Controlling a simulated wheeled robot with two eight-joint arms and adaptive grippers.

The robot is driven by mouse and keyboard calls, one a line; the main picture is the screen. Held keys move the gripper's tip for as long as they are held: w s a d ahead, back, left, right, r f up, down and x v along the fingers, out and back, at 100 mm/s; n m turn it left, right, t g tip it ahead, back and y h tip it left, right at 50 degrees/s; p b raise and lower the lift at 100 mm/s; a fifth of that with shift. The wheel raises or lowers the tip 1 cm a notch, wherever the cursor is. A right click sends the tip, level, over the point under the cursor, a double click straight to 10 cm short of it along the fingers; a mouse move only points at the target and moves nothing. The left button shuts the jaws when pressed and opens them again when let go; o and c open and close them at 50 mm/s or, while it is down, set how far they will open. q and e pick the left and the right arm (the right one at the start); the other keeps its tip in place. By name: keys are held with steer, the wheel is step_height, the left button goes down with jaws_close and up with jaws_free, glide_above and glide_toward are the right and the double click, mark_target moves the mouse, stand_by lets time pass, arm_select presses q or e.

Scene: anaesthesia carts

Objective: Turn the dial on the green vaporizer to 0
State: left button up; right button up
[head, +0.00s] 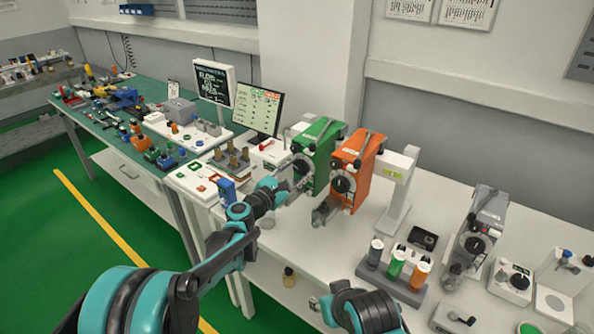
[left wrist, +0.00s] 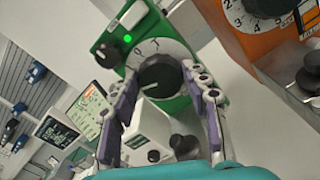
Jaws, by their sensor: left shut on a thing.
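The green vaporizer (head: 322,147) stands on the white bench, left of the orange vaporizer (head: 352,165). Its front carries a black dial knob with a white numbered scale. In the left wrist view the green vaporizer (left wrist: 180,103) shows a lit green lamp, and its dial knob (left wrist: 160,75) sits between my fingers. My left gripper (head: 297,184) reaches the dial from the front left. In the left wrist view my left gripper (left wrist: 160,80) is shut on the knob, one finger on each side. The scale is partly hidden, so I cannot read the setting.
The orange vaporizer stands close to the right of the green one, with a narrow gap. A monitor (head: 258,108) stands behind on the left. A rack with several coloured canisters (head: 391,281) is at the front right. Bare bench lies between the rack and the vaporizers.

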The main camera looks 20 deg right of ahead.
arm_select(q)
steer(key=m, duration=0.6)
steer(key=shift+f, duration=0.1)
steer(key=m, duration=0.5)
steer(key=shift+m, duration=0.3)
steer(key=shift+s+f, duration=0.1)
steer(key=o, duration=1.2)
steer(key=shift+c, duration=0.2)
steer(key=v, duration=1.2)
steer(key=shift+f, duration=0.2)
steer(key=shift+d, duration=0.1)
